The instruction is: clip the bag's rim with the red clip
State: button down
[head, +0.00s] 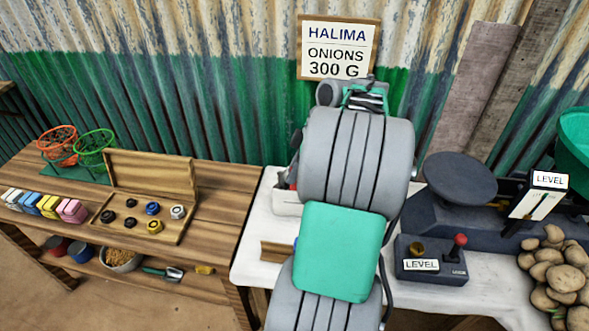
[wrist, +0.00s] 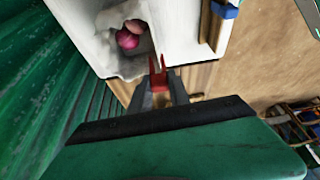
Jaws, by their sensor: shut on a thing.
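My gripper (wrist: 159,93) is shut on the red clip (wrist: 158,76), whose two prongs point away from the fingers, up in the wrist view. The whitish bag (wrist: 112,18) stands open at the top of the wrist view, with reddish-purple onions (wrist: 127,40) inside. The clip's tips are close to the bag's near right rim; I cannot tell whether they touch it. In the head view my arm hides most of this area.
A white-topped table (head: 251,235) carries a dark balance (head: 460,180) and a lever box (head: 432,262) on the right, beside potatoes (head: 556,275). A wooden bench (head: 215,208) stands left with a box of weights (head: 150,172). A wooden strip (wrist: 212,30) lies right of the bag.

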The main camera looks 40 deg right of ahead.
jog(key=shift+f+b, duration=1.9)
jog(key=shift+f, duration=0.55)
jog(key=c, duration=1.1)
grip_release()
jog(key=shift+c, duration=0.2)
jog(key=p+v, duration=0.2)
jog(key=v, duration=0.6)
notch_tip(320, 180, up, 7)
jog(key=p, duration=0.7)
